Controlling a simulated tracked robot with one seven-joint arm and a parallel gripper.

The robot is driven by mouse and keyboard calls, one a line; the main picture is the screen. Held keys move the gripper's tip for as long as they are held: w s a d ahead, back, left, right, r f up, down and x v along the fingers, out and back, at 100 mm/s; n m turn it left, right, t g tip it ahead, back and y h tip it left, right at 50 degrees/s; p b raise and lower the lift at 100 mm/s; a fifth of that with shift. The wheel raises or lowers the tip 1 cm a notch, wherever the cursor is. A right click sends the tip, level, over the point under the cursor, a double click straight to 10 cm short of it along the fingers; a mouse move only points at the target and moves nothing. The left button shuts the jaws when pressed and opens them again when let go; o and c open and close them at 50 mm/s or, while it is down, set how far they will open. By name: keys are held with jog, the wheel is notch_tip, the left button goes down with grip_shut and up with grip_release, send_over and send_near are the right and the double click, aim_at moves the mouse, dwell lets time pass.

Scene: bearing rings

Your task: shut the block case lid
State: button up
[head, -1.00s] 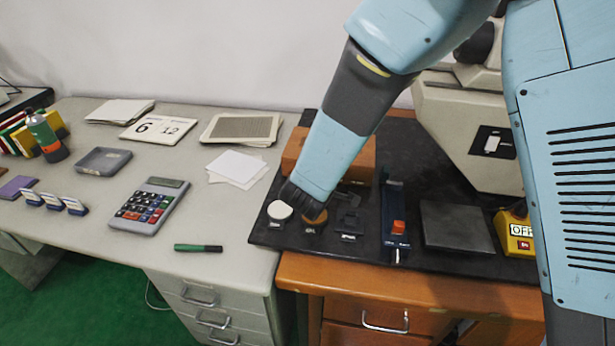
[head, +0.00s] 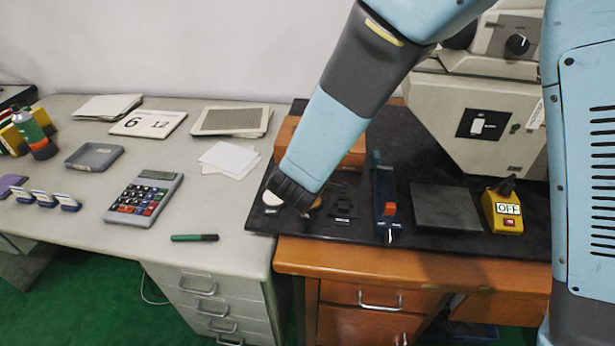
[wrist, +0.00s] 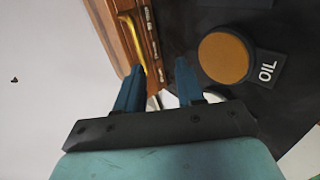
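The wooden block case (head: 352,152) stands at the back of the black mat, partly hidden behind my forearm. In the wrist view its brown wood (wrist: 104,28) is at the upper left, with a brass-coloured strip and a row of small labels. I cannot tell the lid's angle. My gripper (wrist: 160,78) is open, its two blue fingers apart with no object clearly held. In the head view my dark gripper (head: 290,190) is low over the mat's left end, in front of the case, beside the white round pot (head: 272,198).
The amber oil pot (wrist: 225,57) is just right of my fingers in the wrist view. A blue fixture with a red block (head: 388,208), a dark plate (head: 446,206) and a yellow OFF switch box (head: 502,210) stand further right. The grey desk (head: 225,215) lies left.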

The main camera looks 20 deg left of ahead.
jog(key=shift+v, duration=0.9)
jog(key=shift+r, duration=0.1)
jog(key=w+d+r+m+g+h, duration=0.1)
jog(key=w+d+r+m+h, duration=0.15)
jog(key=d+r, duration=0.45)
jog(key=w+d+r+m+h, duration=0.2)
jog(key=w+d+m, duration=0.15)
jog(key=d, duration=0.85)
jog(key=w+d+r+m+g+h, duration=0.1)
jog(key=w+d+r+m+h, duration=0.25)
jog(key=d, duration=0.55)
jog(key=s+d+r+m+g, duration=0.1)
jog(key=s+d+r+m, duration=0.1)
jog(key=d, duration=0.2)
jog(key=s+d+r+m+g+y, duration=0.1)
jog(key=s+d+r+m, duration=0.15)
jog(key=d, duration=0.25)
jog(key=s+d+r+m+g, duration=0.1)
jog(key=s+d+r+m, duration=0.1)
jog(key=d, duration=0.2)
jog(key=s+d+r+m+y, duration=0.4)
jog(key=s+d+m, duration=0.1)
jog(key=s, duration=0.6)
jog(key=shift+s+d, duration=0.15)
jog(key=shift+d, duration=0.45)
